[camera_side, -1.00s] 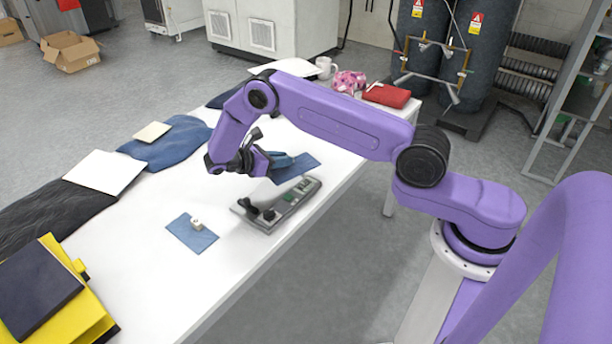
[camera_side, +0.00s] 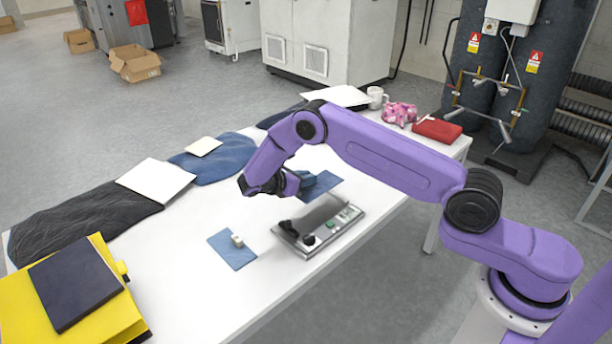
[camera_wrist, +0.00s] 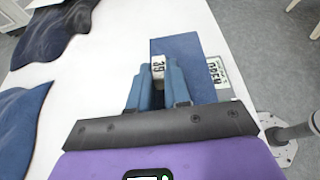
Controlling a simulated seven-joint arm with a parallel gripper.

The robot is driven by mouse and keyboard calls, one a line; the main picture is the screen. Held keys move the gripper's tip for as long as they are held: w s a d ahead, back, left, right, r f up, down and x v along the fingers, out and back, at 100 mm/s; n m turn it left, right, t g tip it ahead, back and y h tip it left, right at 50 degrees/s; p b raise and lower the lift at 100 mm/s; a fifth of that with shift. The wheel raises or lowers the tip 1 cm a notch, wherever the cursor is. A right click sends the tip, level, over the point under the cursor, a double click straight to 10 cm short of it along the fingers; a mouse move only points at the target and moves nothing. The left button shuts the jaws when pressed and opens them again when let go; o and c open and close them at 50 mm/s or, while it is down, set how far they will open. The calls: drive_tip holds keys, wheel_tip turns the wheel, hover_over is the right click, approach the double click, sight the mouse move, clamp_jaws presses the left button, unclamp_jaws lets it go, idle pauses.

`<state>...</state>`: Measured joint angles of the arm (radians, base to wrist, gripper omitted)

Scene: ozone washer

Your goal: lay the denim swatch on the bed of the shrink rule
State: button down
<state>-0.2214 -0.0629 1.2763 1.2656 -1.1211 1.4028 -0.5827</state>
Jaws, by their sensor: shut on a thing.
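My gripper (camera_side: 304,181) has blue fingers and is shut on a small white block marked with dark characters (camera_wrist: 158,66). The blue denim swatch (camera_side: 324,190) hangs with this block, roughly flat; it also shows in the wrist view (camera_wrist: 190,52). The shrink rule (camera_side: 346,219) is a grey metal device with dark knobs at its left end, lying on the white table. In the side view the swatch appears beyond the rule, seemingly above the table. In the wrist view it partly covers the rule (camera_wrist: 222,72). The exact height gap cannot be told.
A second blue swatch (camera_side: 226,254) with a white block lies left of the rule. Yellow folders (camera_side: 110,310), dark cloth (camera_side: 80,222), blue cloth (camera_side: 225,160) and white sheets line the left side. A mug (camera_side: 376,97), pink item and red pouch (camera_side: 437,129) stand far back. The front middle table is bare.

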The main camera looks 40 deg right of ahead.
sight(305, 213)
drive_tip(key=shift+s+f, duration=0.1)
drive_tip(key=shift+f, duration=4.9)
drive_tip(key=c, duration=1)
unclamp_jaws()
drive_tip(key=shift+a, duration=0.1)
